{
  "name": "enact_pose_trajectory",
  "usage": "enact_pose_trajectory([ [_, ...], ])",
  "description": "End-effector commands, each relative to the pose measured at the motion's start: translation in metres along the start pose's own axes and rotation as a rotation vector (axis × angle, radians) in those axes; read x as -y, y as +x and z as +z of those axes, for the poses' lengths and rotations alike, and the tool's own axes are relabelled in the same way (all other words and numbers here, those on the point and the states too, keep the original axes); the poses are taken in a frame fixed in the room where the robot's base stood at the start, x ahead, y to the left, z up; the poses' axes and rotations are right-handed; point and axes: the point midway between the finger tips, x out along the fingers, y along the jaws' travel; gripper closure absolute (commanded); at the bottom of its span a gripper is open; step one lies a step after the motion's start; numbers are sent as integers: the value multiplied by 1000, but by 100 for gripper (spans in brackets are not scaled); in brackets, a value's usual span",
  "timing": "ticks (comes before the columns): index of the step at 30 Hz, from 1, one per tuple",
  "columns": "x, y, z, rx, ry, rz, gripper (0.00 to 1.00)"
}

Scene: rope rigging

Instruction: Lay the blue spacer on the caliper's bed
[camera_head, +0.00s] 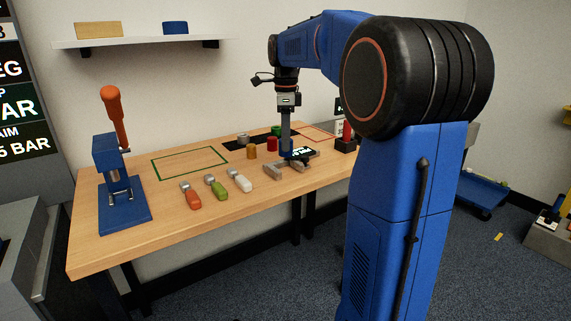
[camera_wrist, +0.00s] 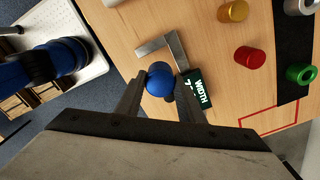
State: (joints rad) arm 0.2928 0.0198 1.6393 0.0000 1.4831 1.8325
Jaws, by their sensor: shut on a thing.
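The blue spacer (camera_wrist: 158,80) sits between the two fingertips of my gripper (camera_wrist: 159,86) in the wrist view; the gripper is shut on it. In the head view my gripper (camera_head: 287,146) points down over the caliper, and a bit of blue shows at its tip. The caliper (camera_head: 289,168) is grey metal with a dark display reading a width. In the wrist view its grey jaws (camera_wrist: 165,46) lie just beyond the spacer and its display (camera_wrist: 200,90) is to the right. I cannot tell whether the spacer touches the bed.
Several tools with coloured handles (camera_head: 216,187) and a blue press (camera_head: 121,185) are at the left.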

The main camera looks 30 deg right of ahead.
Motion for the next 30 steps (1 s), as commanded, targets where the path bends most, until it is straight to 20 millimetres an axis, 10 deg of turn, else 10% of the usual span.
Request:
enact_pose_trajectory([
  [18, 0, 62, 0, 0, 0, 1, 90],
  [29, 0, 65, 0, 0, 0, -1, 90],
  [30, 0, 66, 0, 0, 0, -1, 63],
])
